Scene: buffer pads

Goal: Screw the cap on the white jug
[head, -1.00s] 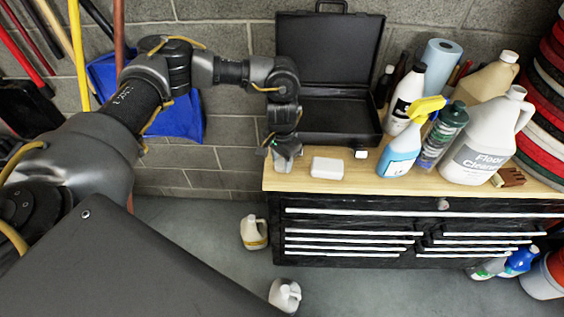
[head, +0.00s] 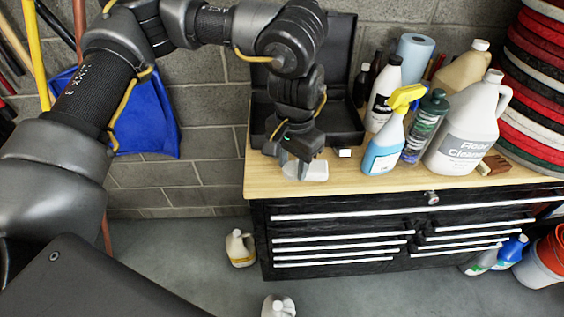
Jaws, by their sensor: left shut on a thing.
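The white jug (head: 468,130), labelled as floor cleaner, stands upright at the right of the wooden bench top. I cannot tell whether its white top is a cap or a bare neck. A small white piece (head: 345,153), perhaps a cap, lies in front of the open black case. The fingers partly hide the block, which looks to be at bench-top level. My right gripper is not in view.
A blue spray bottle (head: 384,150), a green-grey bottle (head: 424,128), a white-labelled bottle (head: 384,95) and a beige jug (head: 464,72) crowd the bench beside the white jug. The black case (head: 335,122) stands open behind my gripper. The bench's front left is clear.

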